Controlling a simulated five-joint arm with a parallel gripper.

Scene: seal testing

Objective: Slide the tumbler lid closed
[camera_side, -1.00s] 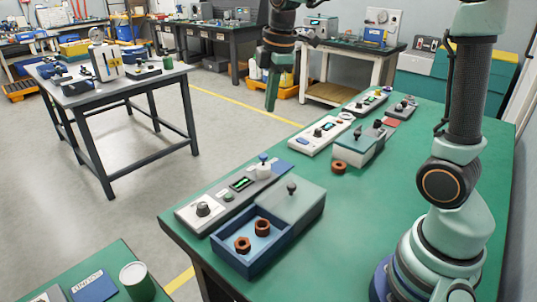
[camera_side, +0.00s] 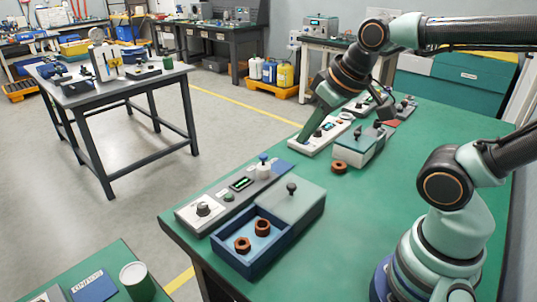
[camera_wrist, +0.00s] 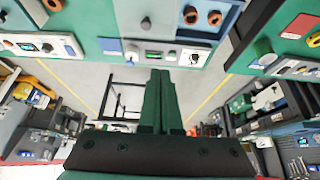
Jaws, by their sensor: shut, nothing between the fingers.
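The tumbler is a dark blue open-topped box (camera_side: 243,265) at the near edge of the green bench, in the side view. Its pale green lid (camera_side: 304,204) with a dark knob (camera_side: 291,188) covers the right, farther part. The nearer left part is open, and two brown rings (camera_side: 263,227) lie in it. At the top of the wrist view are the box (camera_wrist: 233,16), the lid (camera_wrist: 128,10) and the knob (camera_wrist: 146,23). My gripper (camera_side: 303,139) is shut and empty, farther back than the box, over the white control panel. Its green fingers (camera_wrist: 160,73) point toward the panels in the wrist view.
A grey control panel (camera_side: 219,207) with knobs runs along the left side of the box. Behind stand a white panel (camera_side: 313,137), a smaller lidded box (camera_side: 355,155) and a loose brown ring (camera_side: 339,167).

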